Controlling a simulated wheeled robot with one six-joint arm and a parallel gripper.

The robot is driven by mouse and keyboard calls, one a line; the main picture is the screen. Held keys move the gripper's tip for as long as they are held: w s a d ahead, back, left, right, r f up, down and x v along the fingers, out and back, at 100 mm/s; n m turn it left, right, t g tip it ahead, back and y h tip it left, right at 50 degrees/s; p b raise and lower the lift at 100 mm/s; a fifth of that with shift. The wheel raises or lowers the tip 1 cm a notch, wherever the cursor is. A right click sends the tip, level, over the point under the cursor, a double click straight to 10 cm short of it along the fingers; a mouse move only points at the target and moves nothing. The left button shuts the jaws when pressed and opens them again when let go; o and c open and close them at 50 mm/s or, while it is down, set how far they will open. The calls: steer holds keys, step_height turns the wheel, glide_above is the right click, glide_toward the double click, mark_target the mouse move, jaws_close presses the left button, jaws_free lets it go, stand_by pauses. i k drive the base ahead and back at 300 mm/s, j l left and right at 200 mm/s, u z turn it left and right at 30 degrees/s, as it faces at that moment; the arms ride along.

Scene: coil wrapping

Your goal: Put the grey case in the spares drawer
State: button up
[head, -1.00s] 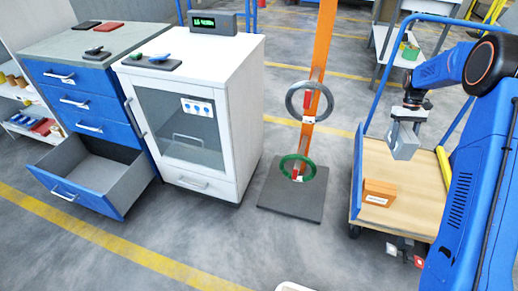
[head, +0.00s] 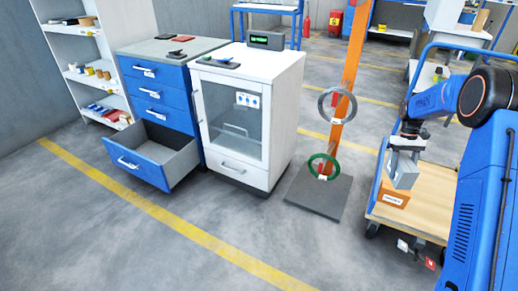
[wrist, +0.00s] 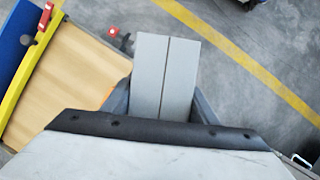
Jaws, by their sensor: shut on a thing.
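The grey case (head: 403,174) is a small box held between the fingers of my gripper (head: 404,160), in the air near the cart at the right of the head view. In the wrist view the case (wrist: 165,75) fills the space between the fingers of my gripper (wrist: 162,105), a dark seam running along it. The open drawer (head: 148,160) is the bottom one of the blue cabinet at the left of the head view. It is pulled out and the part of its inside that shows is empty. My gripper is far to the right of it. No label is readable on it.
A white glass-door cabinet (head: 246,115) and an orange post (head: 350,75) on a dark base (head: 319,195) stand between drawer and cart. The cart (head: 432,208) carries an orange box (head: 393,197). Shelves (head: 90,50) stand at the far left. The front floor is clear.

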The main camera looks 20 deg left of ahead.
mark_target(160, 160)
steer(key=j+u, duration=0.8)
steer(key=u, duration=0.15)
steer(key=i+j+u, duration=0.3)
steer(key=i+j, duration=0.75)
steer(key=i, duration=0.1)
